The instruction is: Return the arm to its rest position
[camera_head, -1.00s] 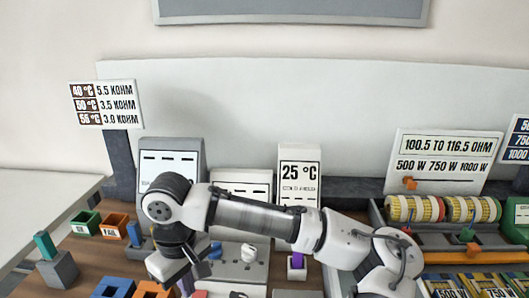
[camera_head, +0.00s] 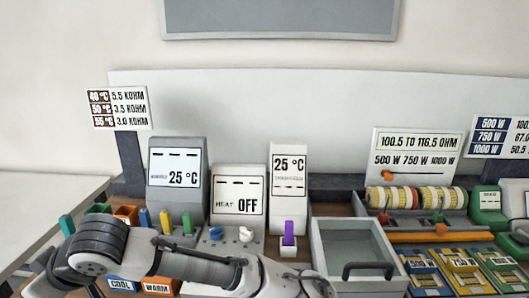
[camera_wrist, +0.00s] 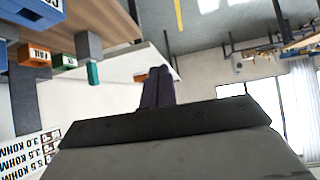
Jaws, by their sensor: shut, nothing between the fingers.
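My gripper (camera_wrist: 158,86) shows in the wrist view, its two dark fingers together and nothing between them. In the head view my arm lies low across the left front, and its end is out of sight past the lower left. In the wrist view the workbench (camera_wrist: 112,22) is off to the upper left and the gripper is apart from it, with open room around the fingertips. A teal-topped grey block (camera_wrist: 92,72) at the bench edge is the nearest object to the fingers.
A grey device reading 25 °C (camera_head: 177,180), a heater panel reading OFF (camera_head: 238,205) and a second 25 °C display (camera_head: 289,172) stand behind my arm. A grey tray with a dark handle (camera_head: 330,226) is right of it. Striped rollers (camera_head: 400,197) stand further right.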

